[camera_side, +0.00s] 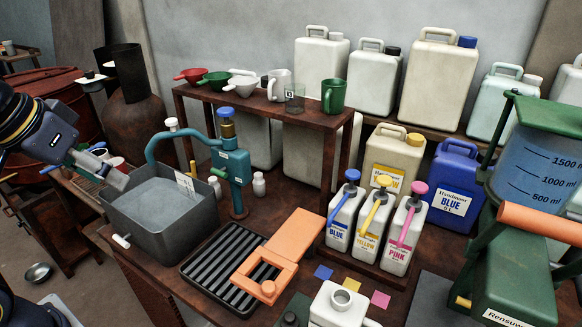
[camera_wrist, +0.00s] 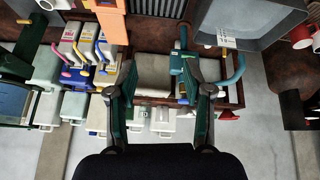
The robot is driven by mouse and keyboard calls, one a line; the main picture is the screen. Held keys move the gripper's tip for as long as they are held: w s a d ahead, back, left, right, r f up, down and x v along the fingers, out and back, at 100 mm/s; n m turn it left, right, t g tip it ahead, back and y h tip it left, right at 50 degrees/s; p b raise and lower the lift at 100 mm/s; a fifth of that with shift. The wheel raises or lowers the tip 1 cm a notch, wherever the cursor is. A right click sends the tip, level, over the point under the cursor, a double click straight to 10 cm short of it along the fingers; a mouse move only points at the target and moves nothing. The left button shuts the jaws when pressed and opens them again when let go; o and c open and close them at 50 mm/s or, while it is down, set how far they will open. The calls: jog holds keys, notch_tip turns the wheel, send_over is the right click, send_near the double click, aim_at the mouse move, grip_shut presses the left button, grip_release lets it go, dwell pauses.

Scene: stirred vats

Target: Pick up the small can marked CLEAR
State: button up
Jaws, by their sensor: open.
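I cannot read the word CLEAR on anything in either view. A white can with a round opening (camera_side: 342,303) stands at the front edge of the side view, partly cut off; no marking on it is readable. Small pump cans marked BLUE (camera_side: 341,220), YELLOW (camera_side: 370,232) and PINK (camera_side: 402,240) stand in a row on the bench. My gripper (camera_side: 102,172) is at the left in the side view, near the grey basin's left edge. In the wrist view my gripper (camera_wrist: 158,78) has its fingers spread, with nothing held between them.
The grey basin (camera_side: 120,222) has a teal pump tap (camera_side: 232,165) beside it. A black grate (camera_side: 222,268) and an orange frame (camera_side: 280,255) lie in front. A shelf (camera_side: 300,117) holds funnels and mugs. Large jugs stand behind; a green-framed measuring vessel (camera_side: 540,165) stands right.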

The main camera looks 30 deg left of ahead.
jog(key=w+d+r+n, duration=0.1)
jog(key=w+d+r, duration=0.1)
jog(key=w+r, duration=0.3)
jog(key=w+d+g+h, duration=0.1)
jog(key=w+d+g, duration=0.1)
jog(key=w+d, duration=0.7)
jog(key=m+g+y, duration=0.1)
jog(key=m+g, duration=0.1)
jog(key=g, duration=0.2)
send_over(325, 296)
notch_tip(325, 296, down, 30)
jog(key=shift+r, duration=0.2)
notch_tip(325, 296, down, 7)
jog(key=shift+r, duration=0.2)
jog(key=shift+c, duration=0.2)
